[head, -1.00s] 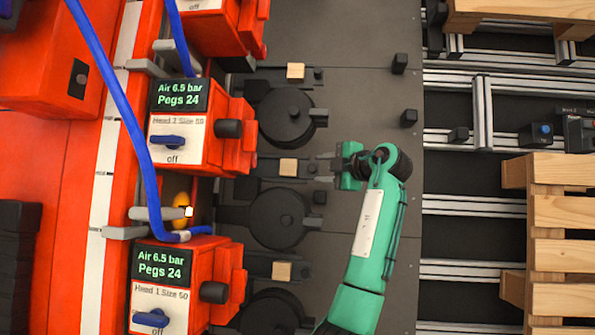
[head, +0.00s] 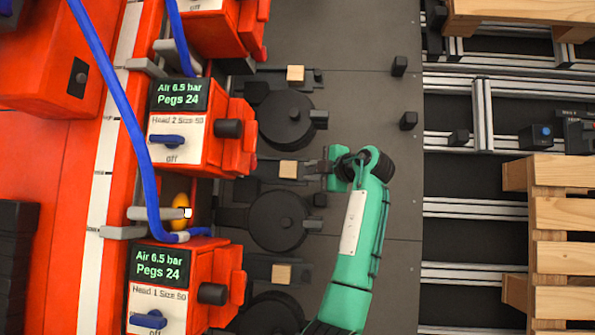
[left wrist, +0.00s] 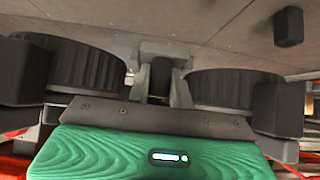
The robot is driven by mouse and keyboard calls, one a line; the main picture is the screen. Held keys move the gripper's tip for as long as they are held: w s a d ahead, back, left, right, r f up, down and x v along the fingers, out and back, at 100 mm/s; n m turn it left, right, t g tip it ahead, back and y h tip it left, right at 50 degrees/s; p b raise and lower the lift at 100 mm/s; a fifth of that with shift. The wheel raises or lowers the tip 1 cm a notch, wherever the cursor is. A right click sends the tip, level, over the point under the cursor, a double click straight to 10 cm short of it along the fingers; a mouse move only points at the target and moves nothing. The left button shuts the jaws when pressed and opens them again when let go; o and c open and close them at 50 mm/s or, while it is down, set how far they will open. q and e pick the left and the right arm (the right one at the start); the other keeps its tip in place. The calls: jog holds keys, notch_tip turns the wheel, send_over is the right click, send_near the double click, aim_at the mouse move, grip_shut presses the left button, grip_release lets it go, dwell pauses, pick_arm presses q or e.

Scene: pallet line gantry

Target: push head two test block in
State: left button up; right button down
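The head two machine (head: 188,135) is a red box with a lit screen and a switch at off, at left of the head view. The small wooden test block (head: 288,169) nearest below it sits in a dark holder on the grey deck. My left gripper (head: 312,168) is just right of this block, low over the deck and pointing left at it. I cannot tell whether it touches. In the left wrist view my grey fingers (left wrist: 161,85) show between two black drums. Their gap is unclear and the block cannot be made out. My right gripper is out of view.
Similar wooden blocks stand above (head: 295,73) and below (head: 281,273). Black round drums (head: 278,220) lie between the holders. The head one machine (head: 170,285) is lower left. A blue hose (head: 125,110) crosses the machines. Wooden pallets (head: 560,215) are at right.

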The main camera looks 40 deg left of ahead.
aim_at(286, 169)
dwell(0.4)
pick_arm(q)
jog(key=shift+s+a+b, duration=0.2)
jog(key=shift+s+a, duration=0.45)
jog(key=shift+a, duration=0.45)
jog(key=shift+s+a+b, duration=0.15)
jog(key=shift+s+a, duration=0.55)
jog(key=shift+a, duration=0.35)
jog(key=shift+s+a+b, duration=0.2)
jog(key=shift+s+a, duration=0.45)
jog(key=shift+a, duration=0.45)
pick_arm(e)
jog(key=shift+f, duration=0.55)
pick_arm(q)
jog(key=shift+a, duration=0.15)
jog(key=shift+s+a, duration=0.7)
jog(key=shift+a, duration=0.35)
jog(key=shift+s+a, duration=0.1)
jog(key=shift+a, duration=0.05)
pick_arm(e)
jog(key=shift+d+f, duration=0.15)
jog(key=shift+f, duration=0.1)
pick_arm(q)
jog(key=shift+r, duration=0.1)
